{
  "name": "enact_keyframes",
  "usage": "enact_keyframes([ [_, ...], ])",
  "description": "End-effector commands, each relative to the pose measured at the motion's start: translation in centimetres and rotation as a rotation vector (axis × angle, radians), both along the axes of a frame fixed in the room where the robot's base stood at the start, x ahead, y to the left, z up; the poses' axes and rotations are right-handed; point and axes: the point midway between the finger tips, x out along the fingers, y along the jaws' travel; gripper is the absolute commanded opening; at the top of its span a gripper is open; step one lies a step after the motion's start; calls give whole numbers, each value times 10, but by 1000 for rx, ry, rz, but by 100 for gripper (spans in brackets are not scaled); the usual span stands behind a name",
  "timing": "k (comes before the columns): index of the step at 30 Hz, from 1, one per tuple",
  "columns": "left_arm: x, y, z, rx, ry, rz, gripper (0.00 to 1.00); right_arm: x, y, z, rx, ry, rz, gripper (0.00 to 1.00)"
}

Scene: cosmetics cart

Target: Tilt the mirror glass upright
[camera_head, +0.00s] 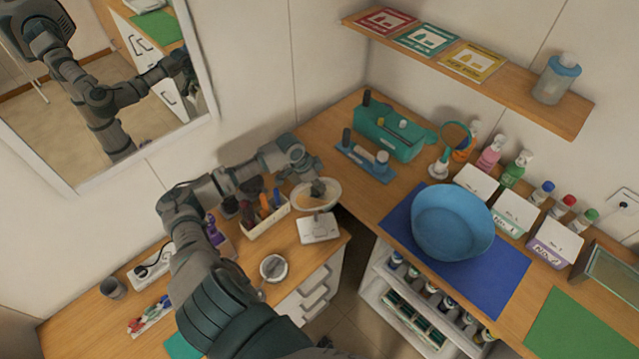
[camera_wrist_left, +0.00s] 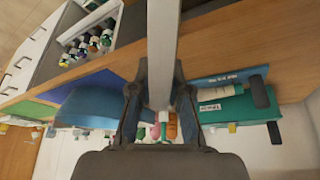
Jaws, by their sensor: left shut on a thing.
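The mirror glass (camera_head: 308,204) is an oval with a pale rim, tilted back above its square white base (camera_head: 319,229) near the right end of the left counter. My left gripper (camera_head: 318,188) reaches over it from behind and is shut on its edge. In the left wrist view, the mirror glass (camera_wrist_left: 162,50) shows edge-on as a pale grey bar between the two fingers of my left gripper (camera_wrist_left: 160,100). My right gripper is not in view.
A white box of brushes (camera_head: 264,222) stands close left of the mirror, beneath my left forearm. A round white dish (camera_head: 273,268) sits in front. A blue bowl (camera_head: 452,222) rests on a blue mat to the right. A wall mirror (camera_head: 110,90) hangs at left.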

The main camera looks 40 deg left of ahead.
Motion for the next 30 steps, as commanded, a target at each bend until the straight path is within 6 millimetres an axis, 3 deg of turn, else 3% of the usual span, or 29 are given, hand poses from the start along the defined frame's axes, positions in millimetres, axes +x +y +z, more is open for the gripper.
enact_keyframes([
  [4, -1, 5, -2, 21, 4, 3, 0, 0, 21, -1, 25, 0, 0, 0],
  [9, -1, 4, -2, 23, 7, 3, 0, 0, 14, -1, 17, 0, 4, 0],
  [10, -1, 4, -2, 22, 7, 3, 24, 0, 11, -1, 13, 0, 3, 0],
  [12, -1, 5, -3, 21, 7, 3, 41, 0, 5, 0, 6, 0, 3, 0],
  [18, -1, 6, -2, 19, 6, 4, 42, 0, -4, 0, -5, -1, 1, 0],
  [23, -2, 7, 2, 20, 5, 5, 42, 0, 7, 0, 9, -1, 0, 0],
  [30, -16, 15, 42, 26, 6, 4, 42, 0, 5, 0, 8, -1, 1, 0],
])
